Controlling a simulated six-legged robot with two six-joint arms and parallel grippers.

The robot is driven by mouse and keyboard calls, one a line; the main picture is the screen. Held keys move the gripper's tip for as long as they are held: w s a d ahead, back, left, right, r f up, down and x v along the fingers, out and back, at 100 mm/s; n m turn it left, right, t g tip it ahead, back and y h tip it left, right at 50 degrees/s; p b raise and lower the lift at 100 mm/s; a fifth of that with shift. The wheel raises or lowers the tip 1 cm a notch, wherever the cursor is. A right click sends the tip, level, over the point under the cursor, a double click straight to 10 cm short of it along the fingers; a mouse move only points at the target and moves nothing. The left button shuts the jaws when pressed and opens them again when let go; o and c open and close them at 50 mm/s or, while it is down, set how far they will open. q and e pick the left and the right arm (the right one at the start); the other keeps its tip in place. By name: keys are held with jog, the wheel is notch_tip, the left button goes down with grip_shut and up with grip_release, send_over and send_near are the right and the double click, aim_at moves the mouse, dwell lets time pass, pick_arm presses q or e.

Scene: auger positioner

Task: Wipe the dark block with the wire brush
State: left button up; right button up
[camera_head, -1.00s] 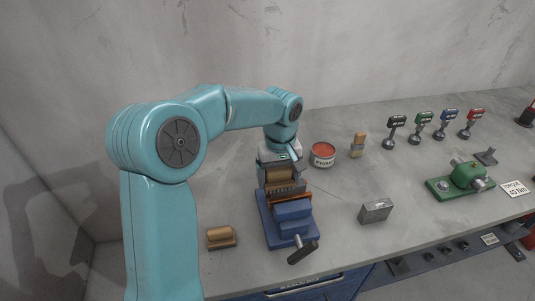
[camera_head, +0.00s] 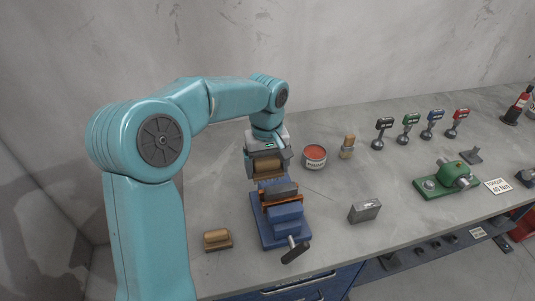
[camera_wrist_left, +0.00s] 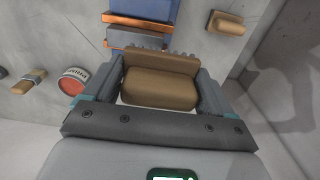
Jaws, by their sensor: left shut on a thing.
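My left gripper (camera_head: 268,172) is shut on the wire brush (camera_head: 267,166), a wooden block with bristles. In the left wrist view the brush (camera_wrist_left: 160,86) sits between both fingers (camera_wrist_left: 158,92), bristles toward the vise. The dark block (camera_head: 281,190) sits in the blue vise (camera_head: 285,226), by its copper-coloured jaws. The brush is just behind the block in the head view; I cannot tell whether they touch. The vise also shows at the top of the left wrist view (camera_wrist_left: 143,37). My right gripper is not in view.
Another wooden-topped brush (camera_head: 217,239) lies left of the vise. A red grease can (camera_head: 314,157), a small brush (camera_head: 347,146) and a grey metal block (camera_head: 365,211) stand to the right. The vise handle (camera_head: 296,251) sticks out at the front. The bench between them is clear.

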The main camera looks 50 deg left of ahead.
pick_arm(q)
jog(key=shift+r, duration=0.65)
jog(key=shift+s+a+r+p, duration=0.15)
jog(key=shift+s+r+p, duration=0.05)
jog(key=shift+r+p, duration=0.2)
jog(key=shift+w, duration=0.1)
jog(key=shift+f, duration=0.1)
